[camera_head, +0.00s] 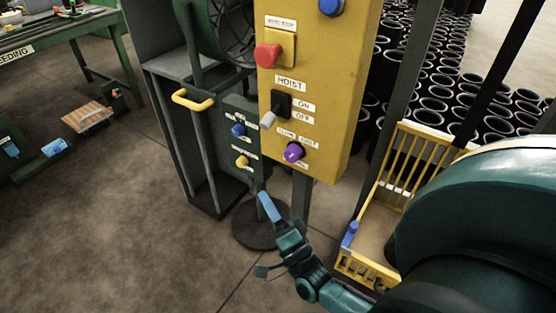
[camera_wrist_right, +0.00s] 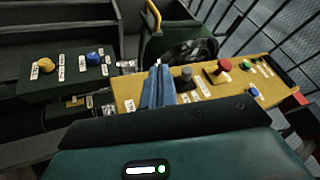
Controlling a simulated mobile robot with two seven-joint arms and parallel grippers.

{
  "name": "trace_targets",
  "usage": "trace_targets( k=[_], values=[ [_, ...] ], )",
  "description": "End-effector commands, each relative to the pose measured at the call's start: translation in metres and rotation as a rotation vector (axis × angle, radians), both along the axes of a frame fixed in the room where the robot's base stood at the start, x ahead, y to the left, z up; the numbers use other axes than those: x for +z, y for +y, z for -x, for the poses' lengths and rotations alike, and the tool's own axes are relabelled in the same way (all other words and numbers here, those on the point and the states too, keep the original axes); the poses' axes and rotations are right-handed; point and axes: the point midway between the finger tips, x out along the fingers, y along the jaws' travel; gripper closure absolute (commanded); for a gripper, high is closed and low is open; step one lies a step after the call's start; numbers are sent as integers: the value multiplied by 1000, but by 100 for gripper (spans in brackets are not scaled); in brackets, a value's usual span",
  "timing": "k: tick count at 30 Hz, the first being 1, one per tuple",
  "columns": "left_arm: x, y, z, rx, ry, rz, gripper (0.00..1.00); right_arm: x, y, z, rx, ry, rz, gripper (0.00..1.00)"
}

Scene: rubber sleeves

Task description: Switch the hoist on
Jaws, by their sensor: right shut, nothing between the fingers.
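The hoist switch (camera_head: 282,104) sits on the yellow control panel (camera_head: 334,80) under the HOIST label, a black block with a grey lever (camera_head: 268,120) tilted down. The ON label is at its upper right, OFF below it. My right gripper (camera_head: 264,200), with blue fingers, is shut and empty, below and apart from the panel in the head view. In the right wrist view the shut fingers (camera_wrist_right: 158,68) show in front of the panel, left of the grey-tipped switch (camera_wrist_right: 186,79). My left gripper is not in view.
On the panel are a red stop button (camera_head: 268,56), a purple knob (camera_head: 294,152) just below the switch and a blue button (camera_head: 331,7). A dark box (camera_head: 240,112) with blue and yellow knobs is at the left. A yellow crate (camera_head: 408,165) and black sleeves (camera_head: 440,90) are at the right.

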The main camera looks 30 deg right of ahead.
Motion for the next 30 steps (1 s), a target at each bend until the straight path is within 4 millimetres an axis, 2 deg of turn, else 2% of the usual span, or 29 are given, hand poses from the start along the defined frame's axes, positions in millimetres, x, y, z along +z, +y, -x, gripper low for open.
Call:
trace_targets(
  k=[1, 3, 6, 9, 23, 30],
  values=[
    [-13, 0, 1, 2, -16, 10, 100, -12, -16, -2, -11, -90, -103, 100],
    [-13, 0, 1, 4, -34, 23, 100, -10, -36, 1, -17, -205, -227, 100],
    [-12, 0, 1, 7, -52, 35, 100, -10, -56, 6, -17, -332, -346, 100],
    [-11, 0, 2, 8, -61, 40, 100, -8, -67, 11, -12, -408, -410, 100],
    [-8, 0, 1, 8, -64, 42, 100, -3, -72, 12, -8, -441, -433, 100],
    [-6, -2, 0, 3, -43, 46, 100, 24, -80, -10, -9, -444, -433, 100]
  ],
)
